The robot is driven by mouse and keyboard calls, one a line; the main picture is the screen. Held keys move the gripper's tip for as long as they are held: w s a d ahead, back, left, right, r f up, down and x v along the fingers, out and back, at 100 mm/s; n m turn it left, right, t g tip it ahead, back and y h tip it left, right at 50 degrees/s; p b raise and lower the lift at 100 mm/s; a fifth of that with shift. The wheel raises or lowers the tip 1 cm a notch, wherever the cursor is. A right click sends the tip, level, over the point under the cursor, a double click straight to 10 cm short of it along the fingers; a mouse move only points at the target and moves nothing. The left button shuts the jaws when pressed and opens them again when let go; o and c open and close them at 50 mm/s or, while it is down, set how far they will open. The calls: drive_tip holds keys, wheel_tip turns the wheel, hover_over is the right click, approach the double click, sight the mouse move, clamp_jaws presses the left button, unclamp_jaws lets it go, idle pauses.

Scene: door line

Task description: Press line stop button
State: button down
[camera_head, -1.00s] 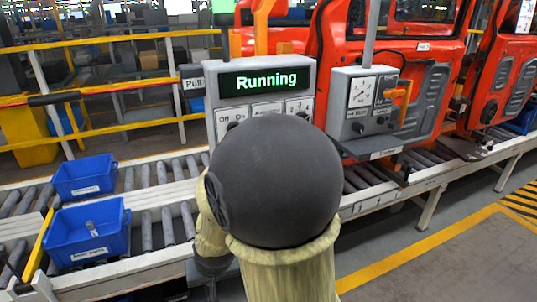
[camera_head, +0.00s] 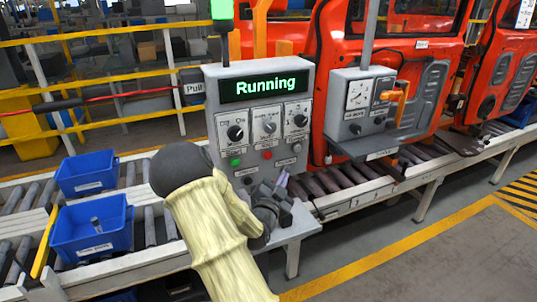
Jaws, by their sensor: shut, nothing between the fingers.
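The grey control panel (camera_head: 304,84) stands in the middle of the view, its display (camera_head: 262,85) reading "Running" in green. Below are three white plates with dark knobs. Under them sit a green button (camera_head: 235,162), a small red button (camera_head: 267,154) and a pale button (camera_head: 296,147). Their labels are too small to read, so I cannot tell which is marked line stop.
A second grey box (camera_head: 350,95) with a gauge and an orange handle stands to the right. Two blue bins (camera_head: 90,234) sit on the rollers at left. Red doors (camera_head: 420,90) stand behind. A red cord (camera_head: 130,93) runs left beside a "Pull" sign (camera_head: 194,88).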

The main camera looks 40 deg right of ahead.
sight(272, 155)
idle(0.3)
drive_tip(key=shift+w+d+p, duration=0.2)
drive_tip(key=shift+w+d, duration=0.15)
drive_tip(key=shift+w, duration=1.1)
drive_tip(key=shift+w+d+p, duration=0.25)
drive_tip(key=shift+w+d, duration=0.05)
drive_tip(key=shift+w, duration=1.1)
drive_tip(key=shift+w+d+p, duration=0.2)
drive_tip(key=shift+w+d, duration=0.15)
drive_tip(key=shift+w, duration=1.2)
drive_tip(key=shift+w+b, duration=0.3)
drive_tip(key=shift+b, duration=0.15)
drive_tip(key=shift+w+d+b, duration=0.2)
drive_tip(key=shift+w+b, duration=0.15)
drive_tip(key=shift+w, duration=0.25)
drive_tip(key=shift+s, duration=0.15)
drive_tip(key=shift+s+a+b, duration=0.25)
drive_tip(key=shift+s+b, duration=0.3)
drive_tip(key=shift+s, duration=0.3)
